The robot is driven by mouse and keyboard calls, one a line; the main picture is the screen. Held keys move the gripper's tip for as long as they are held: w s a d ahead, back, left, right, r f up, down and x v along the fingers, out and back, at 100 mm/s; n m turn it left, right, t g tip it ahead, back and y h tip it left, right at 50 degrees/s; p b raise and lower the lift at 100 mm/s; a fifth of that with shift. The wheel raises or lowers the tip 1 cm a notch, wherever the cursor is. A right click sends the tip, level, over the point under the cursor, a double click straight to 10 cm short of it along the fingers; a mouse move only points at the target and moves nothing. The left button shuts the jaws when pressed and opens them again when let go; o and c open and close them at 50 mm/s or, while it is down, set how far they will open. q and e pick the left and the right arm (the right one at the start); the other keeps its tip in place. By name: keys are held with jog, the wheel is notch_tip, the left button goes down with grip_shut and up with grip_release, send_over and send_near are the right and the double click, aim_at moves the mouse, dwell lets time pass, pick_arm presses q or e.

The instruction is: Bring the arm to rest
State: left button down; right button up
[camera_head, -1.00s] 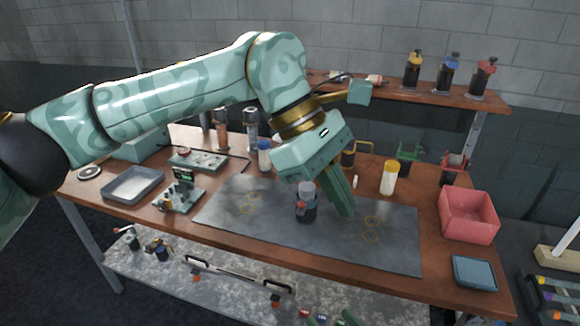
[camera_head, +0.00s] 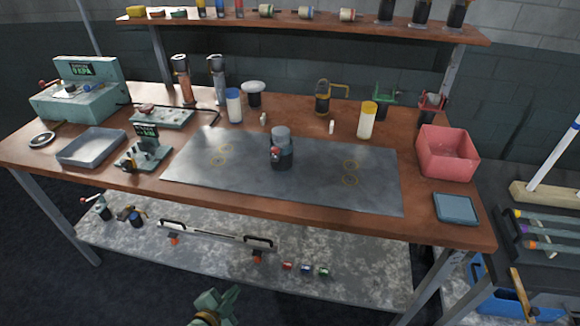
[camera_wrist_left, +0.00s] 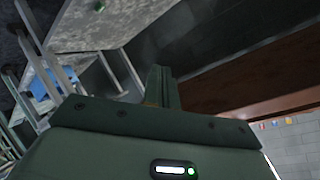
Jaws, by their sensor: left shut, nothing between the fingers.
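My left gripper (camera_head: 222,298) shows as a small green part at the bottom edge of the head view. It is low in front of the bench, well clear of the bench top. In the left wrist view its fingers (camera_wrist_left: 161,88) are together with nothing between them. Most of my left arm is outside the head view. My right gripper is not in view. A dark jar with a grey top (camera_head: 281,150) stands upright on the grey mat (camera_head: 225,180), apart from my gripper.
The wooden bench (camera_head: 330,212) stands ahead, with a speckled lower shelf (camera_head: 345,262). A red bin (camera_head: 447,153) and a blue tray (camera_head: 456,208) are at its right, a grey tray (camera_head: 92,146) at its left. A rack of tubes (camera_head: 545,230) stands far right. Dark floor lies in front.

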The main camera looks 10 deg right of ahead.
pick_arm(q)
jog(key=s+a+f+n+g+y, duration=0.3)
jog(key=s+a+f+n, duration=0.15)
jog(key=s+f, duration=0.7)
jog(key=s+a+f+n+g+y, duration=0.1)
jog(key=s+a+f+n+g, duration=0.1)
jog(key=s, duration=0.9)
jog(key=s+a+f+n+g+y+b, duration=0.1)
jog(key=s+a+f+n+g, duration=0.1)
jog(key=s, duration=1)
jog(key=s+a+f+n+g+y+b, duration=0.1)
jog(key=s+a+f+g, duration=0.3)
jog(key=s, duration=0.8)
jog(key=shift+s+a+f+n, duration=0.25)
jog(key=shift+a+f+n, duration=0.35)
jog(key=shift+f+n, duration=0.15)
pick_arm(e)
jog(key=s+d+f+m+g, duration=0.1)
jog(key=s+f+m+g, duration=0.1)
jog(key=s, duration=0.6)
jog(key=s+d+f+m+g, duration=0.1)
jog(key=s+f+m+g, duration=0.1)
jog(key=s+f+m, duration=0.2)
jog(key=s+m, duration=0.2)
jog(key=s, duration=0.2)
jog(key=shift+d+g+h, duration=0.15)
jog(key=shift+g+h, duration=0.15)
